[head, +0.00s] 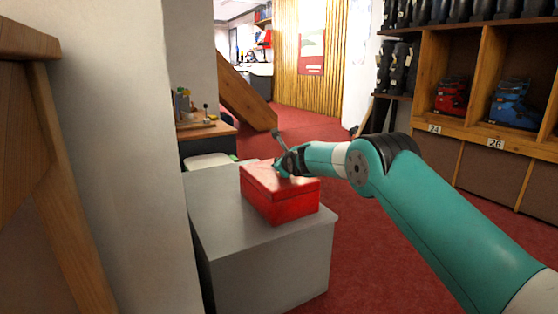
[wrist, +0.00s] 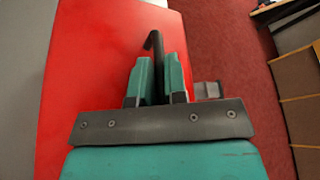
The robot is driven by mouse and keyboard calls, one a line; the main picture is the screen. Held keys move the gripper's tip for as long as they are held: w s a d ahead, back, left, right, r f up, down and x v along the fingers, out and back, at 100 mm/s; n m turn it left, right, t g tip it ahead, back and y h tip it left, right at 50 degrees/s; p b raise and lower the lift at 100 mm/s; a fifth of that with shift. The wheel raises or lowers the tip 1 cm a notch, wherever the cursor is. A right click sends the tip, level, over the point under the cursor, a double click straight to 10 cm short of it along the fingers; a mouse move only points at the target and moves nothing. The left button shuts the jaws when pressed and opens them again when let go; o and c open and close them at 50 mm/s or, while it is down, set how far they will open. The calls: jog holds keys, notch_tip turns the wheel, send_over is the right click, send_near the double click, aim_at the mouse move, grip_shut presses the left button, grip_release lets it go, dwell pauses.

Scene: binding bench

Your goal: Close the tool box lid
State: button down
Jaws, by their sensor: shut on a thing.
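The red tool box (head: 280,207) stands on a grey cabinet. Its lid (head: 300,184) looks down flat on the box, with a seam along the front and no visible gap. In the wrist view the red lid (wrist: 95,60) fills the area under my gripper (wrist: 160,78). My gripper is at the lid's top, seen small in the head view (head: 282,168).
The grey cabinet (head: 275,262) has bare top around the box. A white wall (head: 115,150) stands close on the left. Behind is a wooden bench (head: 205,130) with small tools. Boot shelves (head: 480,100) line the right, with open red carpet (head: 380,250) between.

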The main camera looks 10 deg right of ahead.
jog(key=shift+d+f, duration=0.15)
jog(key=shift+f, duration=0.15)
jog(key=c, duration=1.2)
grip_release()
jog(key=shift+o, duration=0.2)
jog(key=shift+s+r, duration=0.1)
jog(key=shift+s+r, duration=0.15)
jog(key=shift+s, duration=0.05)
jog(key=p+v, duration=0.7)
jog(key=v, duration=0.9)
jog(key=shift+s+r, duration=0.15)
jog(key=shift+s, duration=0.2)
